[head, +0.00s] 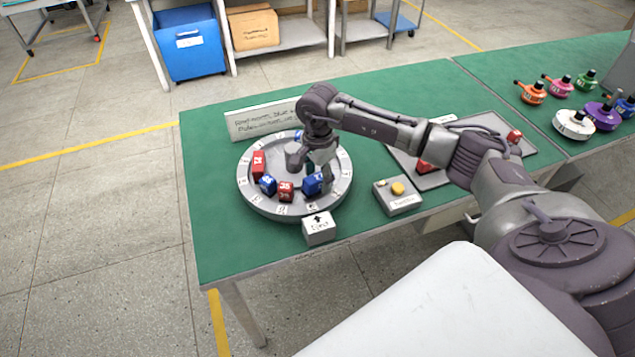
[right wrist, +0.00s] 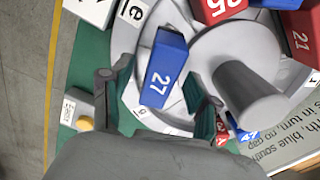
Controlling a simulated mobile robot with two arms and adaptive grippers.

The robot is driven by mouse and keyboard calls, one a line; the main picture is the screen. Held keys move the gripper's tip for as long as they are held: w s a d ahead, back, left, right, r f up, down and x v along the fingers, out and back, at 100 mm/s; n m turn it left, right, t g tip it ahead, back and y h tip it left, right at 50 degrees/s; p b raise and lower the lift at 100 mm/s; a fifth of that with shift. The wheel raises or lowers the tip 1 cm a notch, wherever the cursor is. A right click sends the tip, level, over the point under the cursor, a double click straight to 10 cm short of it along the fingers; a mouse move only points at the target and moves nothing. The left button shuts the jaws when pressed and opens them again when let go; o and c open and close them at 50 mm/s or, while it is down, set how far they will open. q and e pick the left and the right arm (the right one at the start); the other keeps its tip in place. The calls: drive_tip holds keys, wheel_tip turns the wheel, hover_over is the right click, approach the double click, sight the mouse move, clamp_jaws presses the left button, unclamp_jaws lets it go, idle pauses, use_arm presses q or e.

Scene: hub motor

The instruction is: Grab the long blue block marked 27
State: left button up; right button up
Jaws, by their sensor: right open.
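The long blue block marked 27 (head: 313,184) lies on the grey round turntable (head: 262,208), near its front right. In the right wrist view the block (right wrist: 164,62) shows its white 27 clearly. My right gripper (head: 318,172) is over the turntable, right at this block. In the right wrist view its open fingers (right wrist: 158,90) stand apart on either side of the block's near end, with a gap visible on the left. Nothing is gripped. My left gripper is not in view.
The grey central post (right wrist: 250,92) is close beside block 27. A white arrow block (head: 319,228) and a button box (head: 398,195) stand nearby.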

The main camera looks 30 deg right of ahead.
drive_tip(key=shift+f, duration=0.35)
clamp_jaws()
drive_tip(key=shift+r, duration=0.1)
drive_tip(key=shift+w+r, duration=0.1)
